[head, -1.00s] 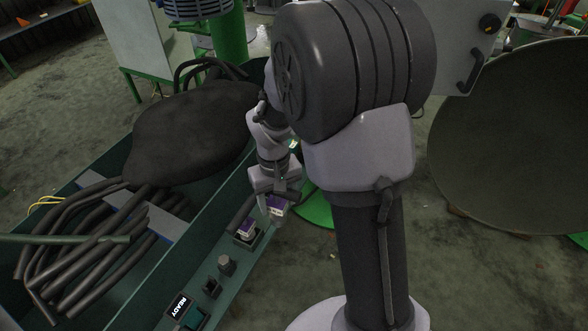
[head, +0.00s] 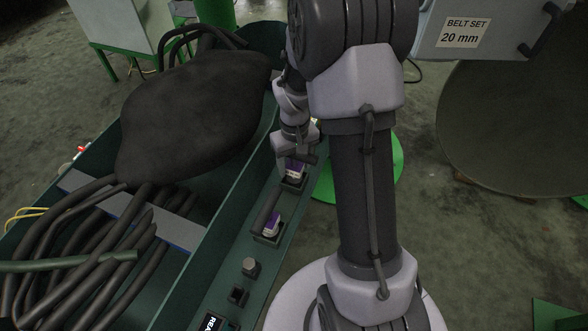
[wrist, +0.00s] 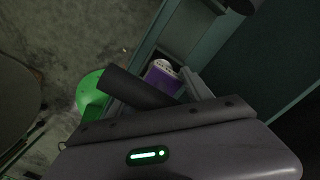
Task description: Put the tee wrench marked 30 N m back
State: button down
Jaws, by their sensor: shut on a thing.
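My gripper (head: 296,158) is shut on a small purple-and-white thing (head: 295,171), probably the tee wrench, but its marking is not readable. It sits at or just above a dark square holder (head: 291,184) on the green ledge; I cannot tell if it is seated. In the wrist view the purple body with its white end (wrist: 162,80) shows beyond my gripper, partly hidden by a dark finger. A second purple-and-white piece (head: 272,223) stands in another dark holder (head: 268,239) nearer on the ledge, beside a dark cylinder (head: 265,205).
A grey knob (head: 249,267), a small dark socket (head: 237,294) and a display (head: 215,322) sit nearer on the ledge. A green trough to the left holds a large dark bag (head: 190,115) and several hoses (head: 90,250). A big round disc (head: 520,150) stands right.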

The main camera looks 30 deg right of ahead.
jog(key=shift+f, duration=0.15)
jog(key=shift+f, duration=0.15)
jog(key=shift+c, duration=2.2)
grip_release()
